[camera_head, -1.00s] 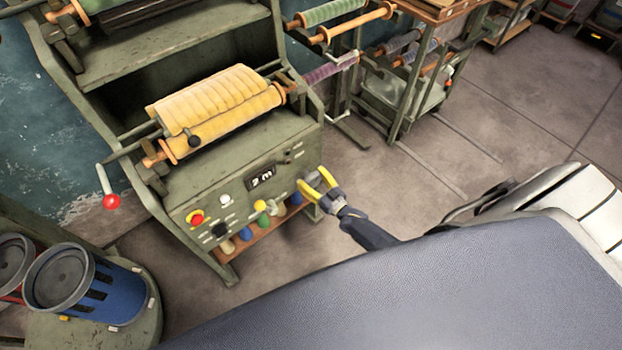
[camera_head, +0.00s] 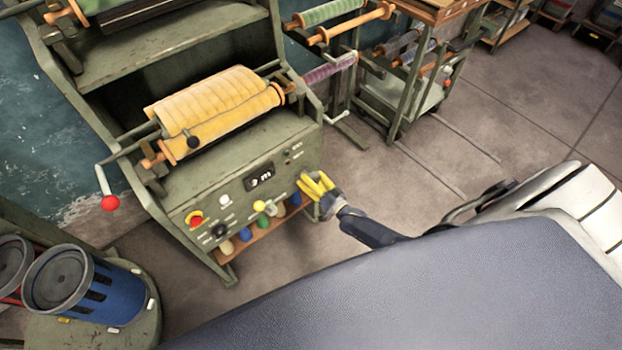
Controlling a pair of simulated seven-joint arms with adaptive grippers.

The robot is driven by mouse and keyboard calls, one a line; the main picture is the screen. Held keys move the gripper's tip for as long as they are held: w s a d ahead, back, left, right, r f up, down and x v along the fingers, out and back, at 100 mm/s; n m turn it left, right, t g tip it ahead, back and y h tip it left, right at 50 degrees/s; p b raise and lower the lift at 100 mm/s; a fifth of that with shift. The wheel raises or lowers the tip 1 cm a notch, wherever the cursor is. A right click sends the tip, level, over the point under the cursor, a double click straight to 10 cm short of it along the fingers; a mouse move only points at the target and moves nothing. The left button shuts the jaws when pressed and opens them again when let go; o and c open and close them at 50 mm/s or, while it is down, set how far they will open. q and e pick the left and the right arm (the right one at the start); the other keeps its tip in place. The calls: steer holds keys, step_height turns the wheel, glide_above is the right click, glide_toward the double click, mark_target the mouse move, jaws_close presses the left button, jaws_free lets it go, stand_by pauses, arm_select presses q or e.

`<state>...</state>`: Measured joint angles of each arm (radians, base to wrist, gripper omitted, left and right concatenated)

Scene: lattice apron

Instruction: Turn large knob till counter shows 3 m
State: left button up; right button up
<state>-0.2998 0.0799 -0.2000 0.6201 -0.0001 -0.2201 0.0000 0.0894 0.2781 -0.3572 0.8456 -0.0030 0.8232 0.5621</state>
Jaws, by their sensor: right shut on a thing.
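The green machine's front panel (camera_head: 240,198) carries a small dark counter (camera_head: 260,178). Its digits are small and appear to read 3 m. My right gripper (camera_head: 312,183), with yellow fingers, is at the right end of this panel, below and right of the counter. It is shut on the large knob, which the fingers hide almost fully. My left gripper is out of view.
The panel also has a red button on yellow (camera_head: 196,220), a black knob (camera_head: 219,231) and a white button (camera_head: 225,200). A yellow roll (camera_head: 215,105) lies on top. A red-ended crank handle (camera_head: 110,202) sticks out left. Blue bin (camera_head: 110,295) at lower left.

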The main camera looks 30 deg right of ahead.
stand_by(0.4)
steer(key=o, duration=1.2)
steer(key=v, duration=1.2)
steer(key=shift+s, duration=0.1)
